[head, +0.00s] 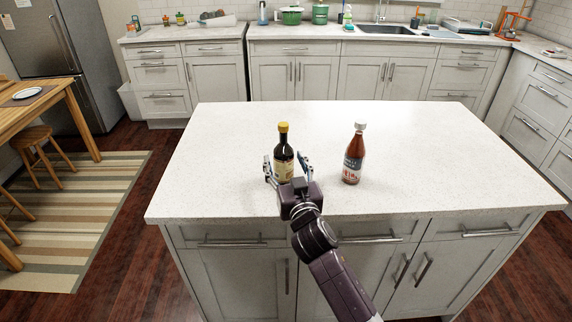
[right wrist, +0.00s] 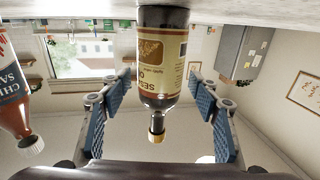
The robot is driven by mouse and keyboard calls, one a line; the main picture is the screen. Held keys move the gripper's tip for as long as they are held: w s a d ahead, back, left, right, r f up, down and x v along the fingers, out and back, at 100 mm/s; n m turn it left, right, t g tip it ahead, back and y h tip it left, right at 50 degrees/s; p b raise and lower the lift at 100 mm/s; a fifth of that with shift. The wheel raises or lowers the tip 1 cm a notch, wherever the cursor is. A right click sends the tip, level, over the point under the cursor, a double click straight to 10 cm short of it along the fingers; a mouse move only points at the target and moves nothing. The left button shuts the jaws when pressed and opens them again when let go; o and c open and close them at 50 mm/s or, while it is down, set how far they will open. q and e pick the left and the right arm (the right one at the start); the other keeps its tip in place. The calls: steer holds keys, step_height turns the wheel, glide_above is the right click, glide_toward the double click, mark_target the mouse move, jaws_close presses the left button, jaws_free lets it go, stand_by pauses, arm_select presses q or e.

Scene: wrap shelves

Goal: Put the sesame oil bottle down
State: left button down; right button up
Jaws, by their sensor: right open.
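The sesame oil bottle (head: 284,150) is dark with a yellow cap and a tan label. It stands upright on the pale island countertop (head: 420,130), near the front edge. My right gripper (head: 286,172) is open around it, one finger on each side. In the right wrist view, which is upside down, the sesame oil bottle (right wrist: 162,60) is between the open fingers of my right gripper (right wrist: 160,125), with a gap on both sides. My left gripper is in neither view.
A red sauce bottle (head: 353,155) with a white cap stands upright to the right on the same countertop. It also shows at the left of the right wrist view (right wrist: 14,95). The rest of the island top is clear. A wooden table (head: 45,105) stands at the left.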

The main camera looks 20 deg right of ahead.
steer(key=shift+r, duration=0.15)
steer(key=shift+s+a, duration=0.1)
steer(key=shift+s, duration=0.35)
steer(key=s+b, duration=0.1)
steer(key=s, duration=1)
steer(key=shift+a+b, duration=0.3)
steer(key=shift+a, duration=0.1)
steer(key=shift+s, duration=0.1)
